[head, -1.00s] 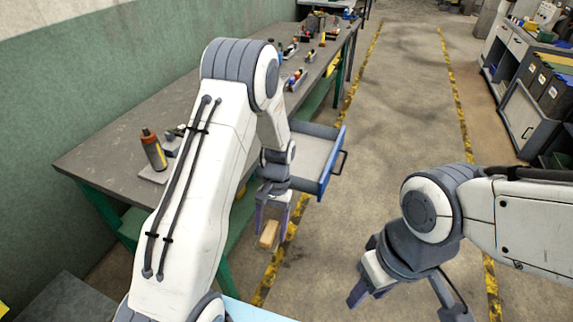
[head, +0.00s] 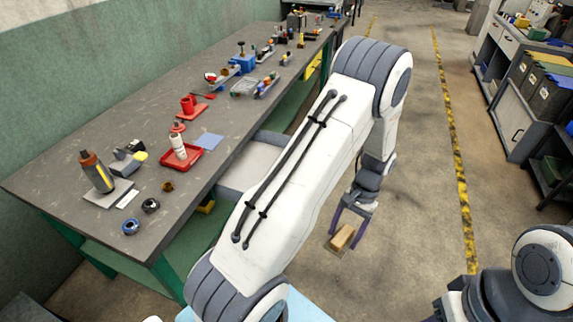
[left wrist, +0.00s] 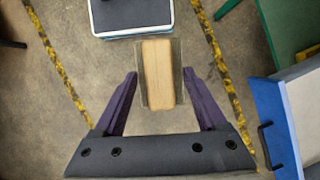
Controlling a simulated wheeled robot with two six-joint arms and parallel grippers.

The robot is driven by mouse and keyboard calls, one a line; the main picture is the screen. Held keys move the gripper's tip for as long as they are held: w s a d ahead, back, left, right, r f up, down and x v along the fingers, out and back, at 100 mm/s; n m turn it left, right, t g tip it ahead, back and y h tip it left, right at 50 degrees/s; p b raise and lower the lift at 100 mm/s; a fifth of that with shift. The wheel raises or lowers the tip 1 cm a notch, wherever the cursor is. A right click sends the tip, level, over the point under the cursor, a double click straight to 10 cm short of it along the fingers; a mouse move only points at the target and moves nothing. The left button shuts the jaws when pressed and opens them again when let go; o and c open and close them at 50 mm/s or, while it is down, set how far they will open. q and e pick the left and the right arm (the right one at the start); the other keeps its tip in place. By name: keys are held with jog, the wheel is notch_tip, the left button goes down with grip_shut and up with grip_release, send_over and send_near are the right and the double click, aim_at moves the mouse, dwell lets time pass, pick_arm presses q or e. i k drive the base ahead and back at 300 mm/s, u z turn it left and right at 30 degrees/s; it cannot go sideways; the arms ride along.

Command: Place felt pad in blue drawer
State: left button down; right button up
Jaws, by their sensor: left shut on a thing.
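The felt pad (left wrist: 158,75) shows as a tan block with grey-green strips along its sides. In the head view (head: 342,237) it hangs above the floor between the fingers of my left gripper (head: 348,230). In the left wrist view the fingers of my left gripper (left wrist: 158,82) flank it closely, and the gripper is shut on it. The blue drawer (left wrist: 273,115) is pulled out at the right of the left wrist view, apart from the pad. In the head view its pale inside (head: 248,165) shows and my left arm hides its front. My right gripper is out of frame.
The dark workbench (head: 120,215) holds a spray bottle (head: 97,172), a red tray (head: 180,158), a blue square sheet (head: 209,141) and several small parts. The floor right of my left arm is open, with a yellow-black line (head: 455,150). Shelving (head: 520,110) stands at the far right.

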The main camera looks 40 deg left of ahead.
aim_at(264, 163)
jog(key=u, duration=0.15)
jog(key=i, duration=1.15)
jog(key=u, duration=0.65)
